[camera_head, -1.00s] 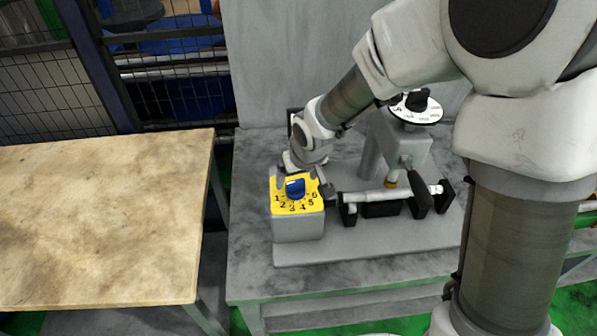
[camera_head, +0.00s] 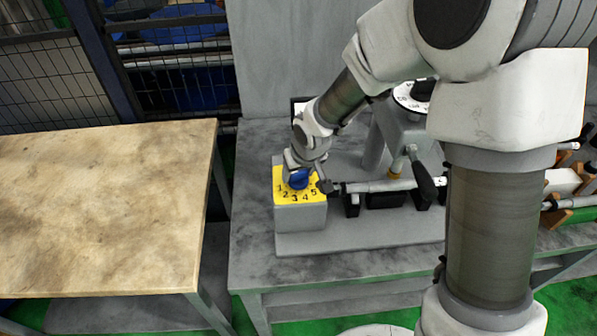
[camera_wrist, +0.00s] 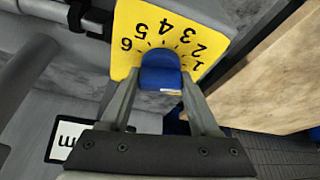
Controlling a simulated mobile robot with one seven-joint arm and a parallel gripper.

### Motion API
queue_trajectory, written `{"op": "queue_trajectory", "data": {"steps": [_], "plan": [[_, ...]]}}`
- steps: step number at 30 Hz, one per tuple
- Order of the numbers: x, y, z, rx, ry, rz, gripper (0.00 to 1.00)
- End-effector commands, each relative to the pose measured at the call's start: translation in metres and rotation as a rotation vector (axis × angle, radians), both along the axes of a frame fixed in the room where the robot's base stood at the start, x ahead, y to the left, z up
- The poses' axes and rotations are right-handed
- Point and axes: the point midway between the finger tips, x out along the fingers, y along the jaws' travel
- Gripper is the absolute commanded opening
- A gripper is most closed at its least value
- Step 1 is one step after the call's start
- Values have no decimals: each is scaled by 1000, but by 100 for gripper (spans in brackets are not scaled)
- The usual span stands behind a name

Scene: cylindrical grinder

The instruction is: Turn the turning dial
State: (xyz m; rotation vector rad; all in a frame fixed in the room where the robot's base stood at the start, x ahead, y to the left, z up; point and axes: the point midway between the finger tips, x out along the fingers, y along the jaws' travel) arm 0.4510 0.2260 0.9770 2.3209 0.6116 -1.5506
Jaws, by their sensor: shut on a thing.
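The turning dial is a blue knob (camera_head: 299,179) on a yellow plate (camera_head: 283,197) with black numbers from 1 to 6. The plate tops a grey box at the left end of the grinder. In the wrist view the blue knob (camera_wrist: 161,72) sits in the middle of the yellow plate (camera_wrist: 128,22). My gripper (camera_wrist: 160,90) has one finger on each side of the knob and is shut on it. In the head view my gripper (camera_head: 300,172) comes down on the knob from behind, hiding part of the plate.
The grinder (camera_head: 345,243) stands on a grey table (camera_head: 250,262), with a horizontal shaft (camera_head: 375,186) right of the dial. A second, black knob on a white dial (camera_head: 410,97) is partly behind my arm. A wooden table (camera_head: 100,220) stands at left.

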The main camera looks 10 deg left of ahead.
Motion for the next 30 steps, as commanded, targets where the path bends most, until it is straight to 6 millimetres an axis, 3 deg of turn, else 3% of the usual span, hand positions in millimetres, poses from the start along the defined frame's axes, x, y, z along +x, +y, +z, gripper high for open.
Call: {"op": "queue_trajectory", "data": {"steps": [1, 3, 4, 14, 30], "plan": [[0, 0, 0, 0, 0, 0, 20], [0, 0, 0, 0, 0, 0, 7], [0, 0, 0, 0, 0, 0, 7], [0, -1, 3, 1, 3, 70, 7], [0, -1, 3, 2, 3, 415, 7]]}}
